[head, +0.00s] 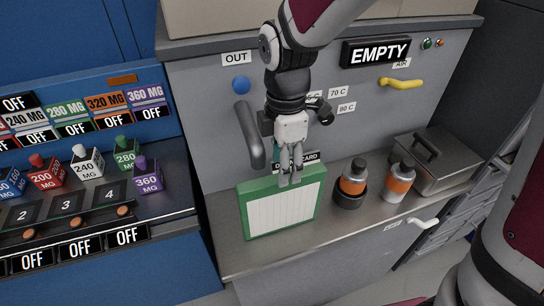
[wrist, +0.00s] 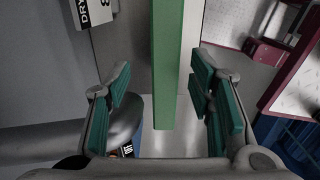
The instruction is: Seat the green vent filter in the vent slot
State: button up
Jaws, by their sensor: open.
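The green vent filter (head: 252,220), a green frame around a white ribbed panel, stands tilted on the grey counter at the front of the machine. My gripper (head: 289,180) is over its top edge, pointing down. In the wrist view the filter's green edge (wrist: 168,70) runs between the two open fingers (wrist: 160,92), with a gap visible on each side. I cannot make out the vent slot; my arm and the filter cover part of the machine front.
A grey handle (head: 250,135) is left of my gripper. A yellow lever (head: 400,82) and an EMPTY sign (head: 380,52) are above.

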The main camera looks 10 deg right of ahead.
send_over(282, 204)
jog(key=w, duration=0.2)
jog(key=f, duration=0.4)
jog(key=shift+s+d+f+p, duration=0.1)
jog(key=shift+s+p, duration=0.15)
jog(key=shift+p, duration=0.05)
jog(key=shift+c, duration=0.3)
grip_shut()
